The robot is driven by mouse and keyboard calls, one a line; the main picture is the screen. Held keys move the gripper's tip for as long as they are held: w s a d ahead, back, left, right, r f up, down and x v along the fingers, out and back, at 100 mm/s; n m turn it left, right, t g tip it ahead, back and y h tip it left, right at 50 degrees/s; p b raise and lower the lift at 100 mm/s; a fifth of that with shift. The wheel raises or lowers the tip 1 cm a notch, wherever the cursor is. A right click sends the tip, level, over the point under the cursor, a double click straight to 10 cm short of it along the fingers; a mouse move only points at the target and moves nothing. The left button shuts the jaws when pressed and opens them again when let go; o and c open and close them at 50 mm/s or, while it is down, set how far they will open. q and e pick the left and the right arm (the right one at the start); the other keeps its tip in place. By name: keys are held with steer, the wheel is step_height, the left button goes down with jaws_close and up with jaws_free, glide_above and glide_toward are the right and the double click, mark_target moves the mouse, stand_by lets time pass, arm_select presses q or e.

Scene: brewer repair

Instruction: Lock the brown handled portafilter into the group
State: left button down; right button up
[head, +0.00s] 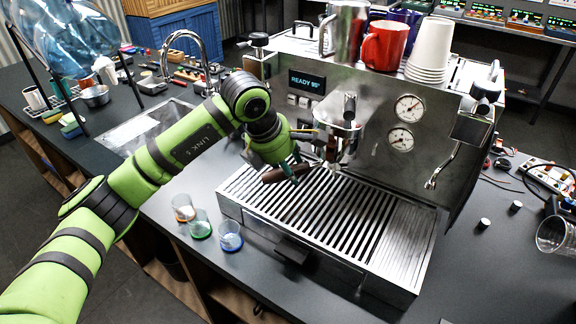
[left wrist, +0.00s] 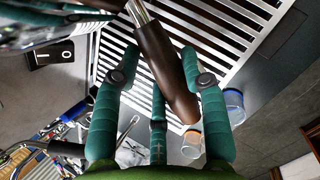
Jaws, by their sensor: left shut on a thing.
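The espresso machine's group (head: 340,125) is on the machine's front, left of the gauges. The brown portafilter handle (head: 284,174) points left and outward from below the group, over the drip tray (head: 320,215). My left gripper (head: 290,168) is shut on this handle. In the left wrist view the handle (left wrist: 165,70) lies between my teal fingers (left wrist: 158,95), with its metal neck at the top. The portafilter's head is mostly hidden, so I cannot tell how it sits in the group. My right gripper is not in view.
Three small glasses (head: 200,225) stand left of the drip tray. The steam wand (head: 442,168) hangs at the machine's right. A red mug (head: 384,46), a steel pitcher and white cups stand on top. A sink (head: 145,127) lies behind my left arm.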

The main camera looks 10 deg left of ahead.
arm_select(q)
steer(key=shift+r+b, duration=0.1)
steer(key=shift+b, duration=0.4)
stand_by(0.8)
steer(key=shift+r, duration=0.4)
stand_by(0.5)
stand_by(0.7)
steer(key=shift+r, duration=0.4)
stand_by(0.5)
steer(key=shift+b, duration=0.35)
stand_by(0.3)
steer(key=shift+r, duration=0.45)
stand_by(0.5)
stand_by(0.7)
steer(key=shift+r, duration=0.25)
stand_by(0.7)
steer(key=shift+b, duration=0.3)
stand_by(0.4)
